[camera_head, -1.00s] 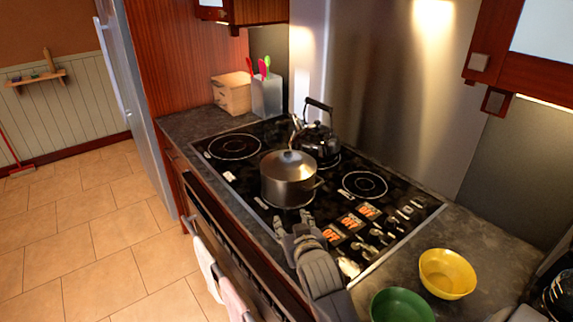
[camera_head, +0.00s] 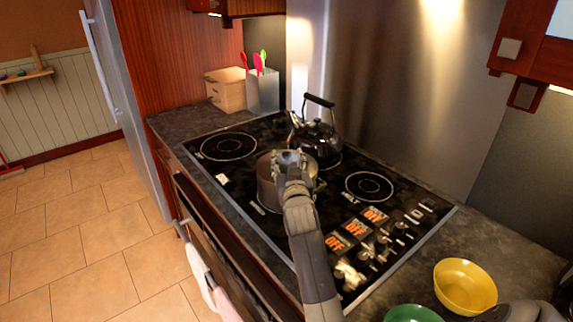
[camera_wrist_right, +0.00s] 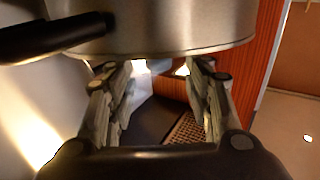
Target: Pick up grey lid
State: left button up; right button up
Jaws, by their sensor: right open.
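The silver-grey pot (camera_head: 266,192) stands on the front-middle burner of the stove. Its grey lid (camera_head: 265,163) sits on top, mostly hidden by my right gripper (camera_head: 289,154), which is over the pot from the front. The lid's knob is hidden. In the right wrist view the gripper (camera_wrist_right: 154,68) has its two fingers spread apart with nothing held between them. A curved metal body (camera_wrist_right: 170,28) with a black handle (camera_wrist_right: 50,38) fills the top of that view, close to the fingertips; contact cannot be told.
A dark kettle (camera_head: 318,137) stands just behind the pot. A wooden box (camera_head: 227,91) and a utensil holder (camera_head: 262,92) stand at the back left. A yellow bowl (camera_head: 466,287) and green bowl (camera_head: 412,314) are at the front right. The right burner (camera_head: 369,187) is clear.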

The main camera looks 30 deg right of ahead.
aim_at(287, 156)
jog(key=p+x, duration=0.1)
jog(key=x, duration=0.2)
jog(key=shift+w+d+f, duration=0.1)
jog(key=shift+w+d, duration=0.2)
jog(key=shift+w, duration=0.25)
pick_arm(q)
jog(key=shift+w+d+r, duration=0.35)
jog(key=shift+w+r, duration=0.15)
jog(key=shift+r, duration=0.25)
pick_arm(e)
grip_shut()
